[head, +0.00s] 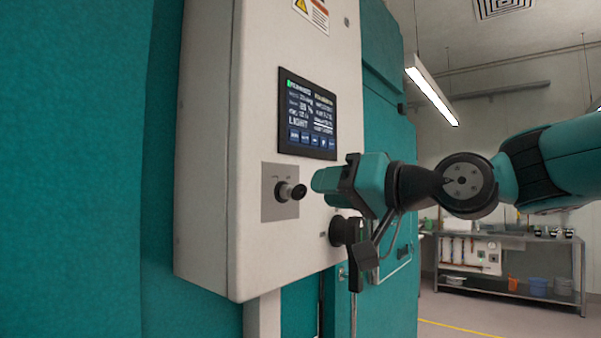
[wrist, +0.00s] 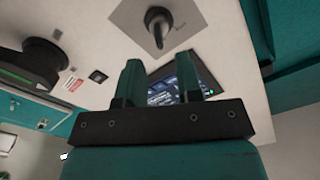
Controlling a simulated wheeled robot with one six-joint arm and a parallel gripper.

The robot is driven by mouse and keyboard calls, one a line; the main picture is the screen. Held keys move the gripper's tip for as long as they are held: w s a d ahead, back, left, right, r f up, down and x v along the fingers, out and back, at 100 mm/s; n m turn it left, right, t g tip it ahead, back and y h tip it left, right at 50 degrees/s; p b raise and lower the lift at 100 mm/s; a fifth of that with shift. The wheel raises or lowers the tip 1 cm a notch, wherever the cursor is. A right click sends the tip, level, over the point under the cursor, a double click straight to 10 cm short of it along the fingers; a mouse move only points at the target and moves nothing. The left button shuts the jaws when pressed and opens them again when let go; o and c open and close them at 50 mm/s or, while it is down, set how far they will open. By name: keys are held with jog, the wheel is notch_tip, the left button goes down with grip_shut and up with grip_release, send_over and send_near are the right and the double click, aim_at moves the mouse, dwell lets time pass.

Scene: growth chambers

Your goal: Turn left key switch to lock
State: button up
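The key switch (head: 288,190) has a dark key or knob on a square grey plate (head: 268,208), on the front of a white control box. It also shows at the top of the wrist view (wrist: 158,22), where its tip points toward the camera. My gripper (head: 318,181) is just right of the switch in the head view, apart from it. In the wrist view its two teal fingers (wrist: 160,70) are spread, with nothing between them. The switch lies beyond the fingertips. Its exact key angle and the plate's lettering are too small to read.
A lit display screen (head: 307,115) sits above the switch. A round black knob (head: 341,232) sticks out below and right of it, close to my arm. The white box (head: 208,150) is mounted on teal chamber walls. A metal shelf (head: 510,290) stands far back right.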

aim_at(301, 188)
jog(key=p+x, duration=0.1)
jog(key=x, duration=0.3)
jog(key=shift+w+a+r+p, duration=0.15)
jog(key=shift+w+a+p, duration=0.1)
jog(key=shift+p, duration=0.15)
jog(key=shift+w+a, duration=0.35)
jog(key=shift+a, duration=0.1)
jog(key=c, duration=0.6)
